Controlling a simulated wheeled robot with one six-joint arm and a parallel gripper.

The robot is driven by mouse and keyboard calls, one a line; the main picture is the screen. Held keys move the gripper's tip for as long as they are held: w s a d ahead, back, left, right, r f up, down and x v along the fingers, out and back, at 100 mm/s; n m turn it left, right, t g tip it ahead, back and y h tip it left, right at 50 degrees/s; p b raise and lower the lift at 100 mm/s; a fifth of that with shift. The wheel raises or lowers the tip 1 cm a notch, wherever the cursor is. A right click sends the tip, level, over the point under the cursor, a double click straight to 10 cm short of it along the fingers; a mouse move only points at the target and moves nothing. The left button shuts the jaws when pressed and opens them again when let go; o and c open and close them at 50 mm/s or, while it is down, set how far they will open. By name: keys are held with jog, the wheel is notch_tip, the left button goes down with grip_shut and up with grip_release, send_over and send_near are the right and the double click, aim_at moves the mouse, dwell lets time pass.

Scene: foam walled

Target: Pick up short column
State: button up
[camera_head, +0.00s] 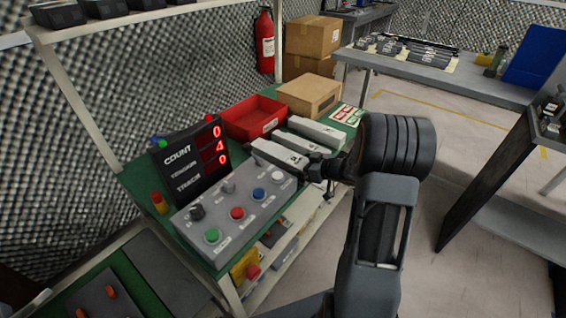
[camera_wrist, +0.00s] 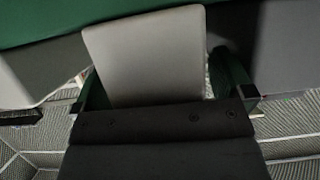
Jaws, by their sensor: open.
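Several light grey block-like columns lie side by side on the green table top. The nearest column (camera_head: 276,153) has its right end at my gripper (camera_head: 318,166); the middle column (camera_head: 299,145) and the far column (camera_head: 318,131) lie behind it. Which is the short one I cannot tell for sure. In the wrist view a grey column (camera_wrist: 145,55) stretches between the two open fingers of my gripper (camera_wrist: 165,88). A gap shows between it and the right finger; contact on the left is unclear. My wrist hides part of the table's right side.
A red bin (camera_head: 252,118) and a cardboard box (camera_head: 308,95) stand behind the columns. A control panel (camera_head: 232,213) with buttons and a count display (camera_head: 190,160) stand to the left. Open floor (camera_head: 470,140) lies to the right.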

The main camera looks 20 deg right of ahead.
jog(key=shift+c, duration=0.3)
jog(key=c, duration=1.5)
jog(key=shift+r, duration=0.1)
